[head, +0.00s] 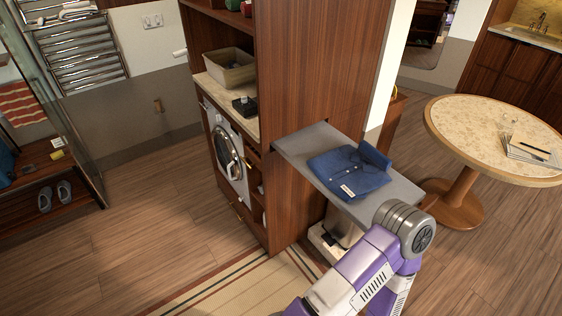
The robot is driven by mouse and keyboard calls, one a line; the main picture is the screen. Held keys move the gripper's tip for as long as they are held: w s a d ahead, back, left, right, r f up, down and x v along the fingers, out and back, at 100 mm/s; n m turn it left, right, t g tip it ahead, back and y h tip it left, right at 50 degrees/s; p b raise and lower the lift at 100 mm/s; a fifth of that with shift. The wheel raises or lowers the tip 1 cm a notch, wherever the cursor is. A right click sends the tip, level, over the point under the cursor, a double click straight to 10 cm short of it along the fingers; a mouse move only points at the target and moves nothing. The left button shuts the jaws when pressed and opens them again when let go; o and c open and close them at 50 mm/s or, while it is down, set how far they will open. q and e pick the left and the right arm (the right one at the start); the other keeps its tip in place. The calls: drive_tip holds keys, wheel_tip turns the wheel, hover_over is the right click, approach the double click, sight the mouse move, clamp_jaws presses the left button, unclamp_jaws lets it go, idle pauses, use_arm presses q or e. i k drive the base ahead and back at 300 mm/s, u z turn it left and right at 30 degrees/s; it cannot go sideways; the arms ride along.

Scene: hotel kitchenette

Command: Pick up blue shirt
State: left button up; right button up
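A folded blue shirt (350,172) with a collar and a small white label lies on a grey shelf (399,189) that juts out from the wooden cabinet. The shirt lies flat, with one part raised at its back right corner. One of my arms, purple and white with a grey joint, rises from the bottom edge to just in front of the shelf's near right corner. Neither gripper can be made out in the head view, and no gripper is seen touching the shirt.
A tall wooden cabinet (305,75) stands left of the shelf, with a washing machine (227,160) and a basket (228,70). A round table (468,120) with books (530,146) stands right.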

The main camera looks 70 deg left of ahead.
sight(350, 172)
drive_tip(key=u, duration=2.1)
